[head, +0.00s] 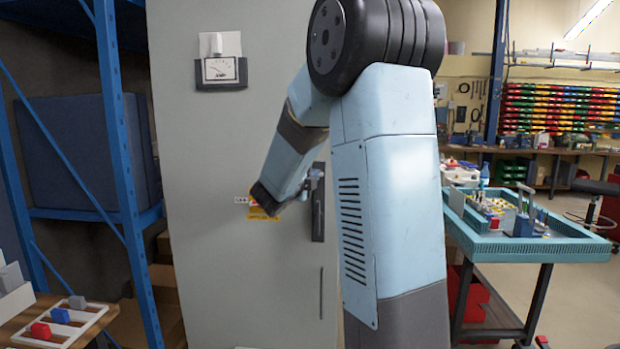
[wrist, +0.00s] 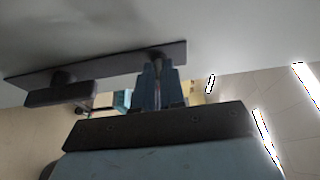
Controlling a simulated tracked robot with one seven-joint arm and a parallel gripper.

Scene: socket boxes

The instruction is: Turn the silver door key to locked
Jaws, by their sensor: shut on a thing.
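The tall grey cabinet door (head: 265,290) carries a dark lock plate (head: 318,215) on its right side, partly hidden by my arm. My gripper (head: 314,181) is at the upper part of this plate. In the wrist view, my gripper (wrist: 159,68) has its blue fingers close together at one end of the dark plate (wrist: 110,64). They are shut on the silver key, of which only a thin pale strip (wrist: 157,72) shows between them. The key's bow and its turn angle are mostly hidden. A dark door handle (wrist: 60,95) sticks out from the plate's other end.
A blue rack (head: 125,170) stands at left, with a small table holding colored blocks (head: 60,316) in front. A teal workbench (head: 530,248) stands at right.

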